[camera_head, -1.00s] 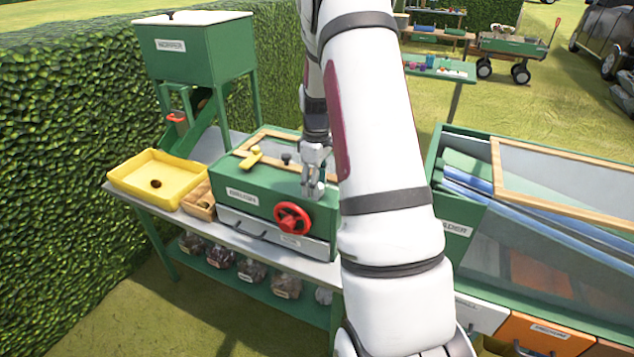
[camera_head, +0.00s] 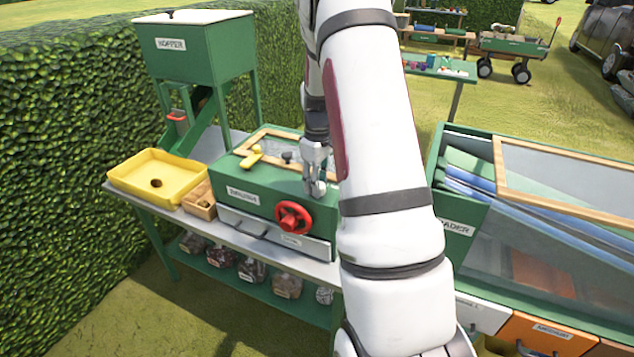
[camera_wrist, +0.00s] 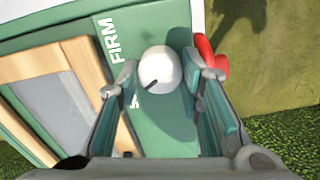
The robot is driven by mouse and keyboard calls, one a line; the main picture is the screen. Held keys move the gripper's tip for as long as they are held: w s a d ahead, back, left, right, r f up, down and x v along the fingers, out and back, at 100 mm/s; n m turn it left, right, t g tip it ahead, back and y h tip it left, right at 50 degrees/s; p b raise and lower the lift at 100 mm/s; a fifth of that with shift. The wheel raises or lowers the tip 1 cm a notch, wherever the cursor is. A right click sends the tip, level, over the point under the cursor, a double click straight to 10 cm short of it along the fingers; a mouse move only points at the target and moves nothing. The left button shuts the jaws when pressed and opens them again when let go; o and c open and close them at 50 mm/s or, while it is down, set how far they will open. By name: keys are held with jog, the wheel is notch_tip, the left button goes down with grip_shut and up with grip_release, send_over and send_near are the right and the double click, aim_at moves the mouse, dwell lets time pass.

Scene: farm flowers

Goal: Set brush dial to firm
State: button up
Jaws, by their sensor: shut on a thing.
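The brush dial (camera_wrist: 158,70) is a round white knob with a dark pointer line, on the green top of the brush box (camera_head: 255,185). The word FIRM shows on the box top beside the dial in the wrist view, with another label partly hidden by the dial. The pointer line faces down and left in that view, toward the partly hidden label and not toward FIRM. In the head view my gripper (camera_head: 317,185) points down at the box's right end and hides the dial.
A red handwheel (camera_head: 293,217) sticks out of the box front close by. A wood-framed window with a yellow handle (camera_head: 252,156) covers the box top to the left. A yellow tray (camera_head: 160,177) and the green hopper (camera_head: 190,50) stand further left.

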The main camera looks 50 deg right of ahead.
jog(key=m+b, duration=0.1)
jog(key=m, duration=0.3)
jog(key=shift+m, duration=0.3)
jog(key=m+b, duration=0.1)
jog(key=m, duration=0.2)
jog(key=shift+w+m, duration=0.1)
jog(key=shift+m, duration=0.2)
jog(key=m+b, duration=0.1)
jog(key=m, duration=0.3)
jog(key=shift+m+b, duration=0.45)
jog(key=shift+m, duration=1.35)
jog(key=o, duration=1.2)
jog(key=shift+c, duration=0.2)
notch_tip(320, 180, up, 12)
